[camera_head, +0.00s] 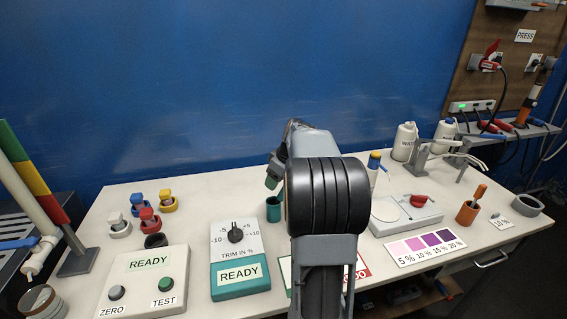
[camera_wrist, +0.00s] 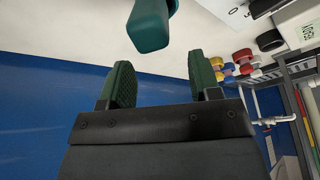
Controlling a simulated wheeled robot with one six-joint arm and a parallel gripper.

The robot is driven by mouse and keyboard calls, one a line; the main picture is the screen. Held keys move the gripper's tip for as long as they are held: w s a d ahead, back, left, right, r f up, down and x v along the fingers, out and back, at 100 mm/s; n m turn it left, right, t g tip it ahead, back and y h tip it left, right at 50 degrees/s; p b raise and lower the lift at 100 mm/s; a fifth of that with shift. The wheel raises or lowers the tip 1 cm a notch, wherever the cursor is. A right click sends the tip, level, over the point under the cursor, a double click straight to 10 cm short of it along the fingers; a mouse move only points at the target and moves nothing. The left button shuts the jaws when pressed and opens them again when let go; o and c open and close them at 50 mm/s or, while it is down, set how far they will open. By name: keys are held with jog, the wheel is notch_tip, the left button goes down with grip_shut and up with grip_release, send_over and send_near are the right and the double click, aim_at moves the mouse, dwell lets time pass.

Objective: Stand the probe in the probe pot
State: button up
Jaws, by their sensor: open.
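A teal pot (camera_head: 273,209) stands on the bench, just left of my arm in the head view. I take it for the probe pot. In the head view my gripper (camera_head: 272,182) is just above the pot, partly hidden by my arm. I cannot make out the probe with certainty.
Left of the pot are a teal trim box (camera_head: 240,280), a READY box (camera_head: 150,275) and several coloured rings (camera_head: 147,220). Right of my arm are a white plate (camera_head: 405,213), a colour chart (camera_head: 425,248) and an orange pot holding an orange-handled tool (camera_head: 467,212).

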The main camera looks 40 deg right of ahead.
jog(key=v, duration=1.2)
dwell(0.3)
notch_tip(320, 180, down, 6)
jog(key=s+a+m+h, duration=0.1)
jog(key=s+a+m, duration=0.1)
jog(key=m, duration=0.4)
jog(key=s+a+f, duration=0.2)
jog(key=s+a, duration=0.1)
jog(key=a, duration=0.5)
jog(key=s+a+f+n+p, duration=0.1)
jog(key=s+a, duration=0.3)
jog(key=a, duration=0.4)
jog(key=s+a+f+n, duration=0.1)
jog(key=s+a+f, duration=0.2)
jog(key=a, duration=0.5)
jog(key=shift+s+a+f+h, duration=0.2)
jog(key=shift+s+a+h, duration=0.1)
jog(key=shift+h, duration=0.1)
jog(key=shift+d, duration=0.1)
